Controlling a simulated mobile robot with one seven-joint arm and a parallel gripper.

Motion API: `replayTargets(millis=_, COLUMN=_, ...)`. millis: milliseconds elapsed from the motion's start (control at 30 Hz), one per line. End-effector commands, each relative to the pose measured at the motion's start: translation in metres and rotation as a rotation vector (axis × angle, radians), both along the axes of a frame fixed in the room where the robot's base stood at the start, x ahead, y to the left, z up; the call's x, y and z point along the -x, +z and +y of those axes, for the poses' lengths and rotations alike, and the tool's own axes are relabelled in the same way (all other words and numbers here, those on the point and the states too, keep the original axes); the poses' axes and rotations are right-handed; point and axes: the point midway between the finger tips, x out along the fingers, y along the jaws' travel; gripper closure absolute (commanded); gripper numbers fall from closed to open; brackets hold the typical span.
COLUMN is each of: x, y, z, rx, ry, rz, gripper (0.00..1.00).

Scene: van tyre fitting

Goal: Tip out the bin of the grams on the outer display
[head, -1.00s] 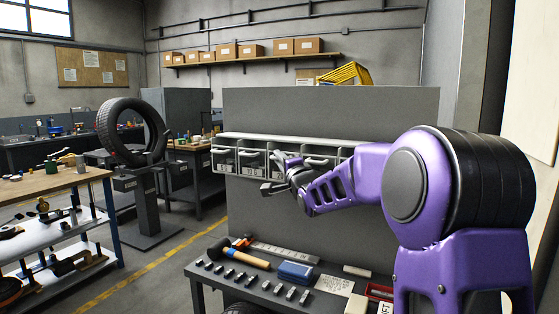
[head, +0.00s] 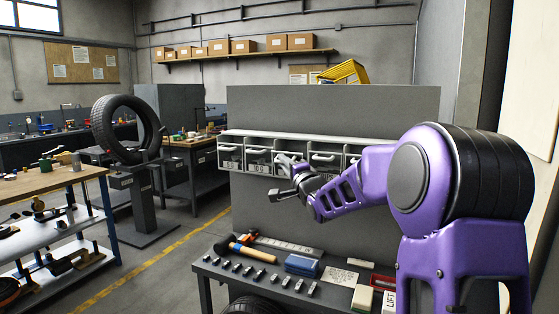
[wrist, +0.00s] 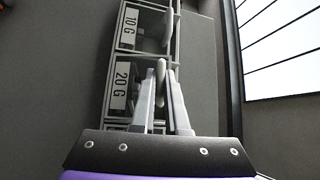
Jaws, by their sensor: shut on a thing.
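A row of grey bins with pale handles hangs on the grey panel in the head view; the left bin (head: 230,156) and the right-hand bin (head: 325,160) show beside my gripper (head: 284,178). In the wrist view, one bin is labelled 10 G (wrist: 131,30) and the bin beside it is labelled 20 G (wrist: 121,86). My gripper (wrist: 163,75) is shut on the handle of the 20 G bin. No display reading can be read in either view.
A bench below the bins holds a hammer (head: 252,252), a blue box (head: 301,265) and several small weights. A tyre on a stand (head: 126,130) and a wooden table (head: 50,180) stand at the left. The floor between them and the bench is clear.

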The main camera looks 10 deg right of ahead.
Motion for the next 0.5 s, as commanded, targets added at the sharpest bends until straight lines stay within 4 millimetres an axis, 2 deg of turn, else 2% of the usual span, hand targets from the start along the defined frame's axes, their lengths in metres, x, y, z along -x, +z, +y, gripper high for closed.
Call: replayTargets(millis=500, x=0.009, y=-0.024, z=0.008, rx=-0.001, ry=0.009, rz=0.011, gripper=1.00)
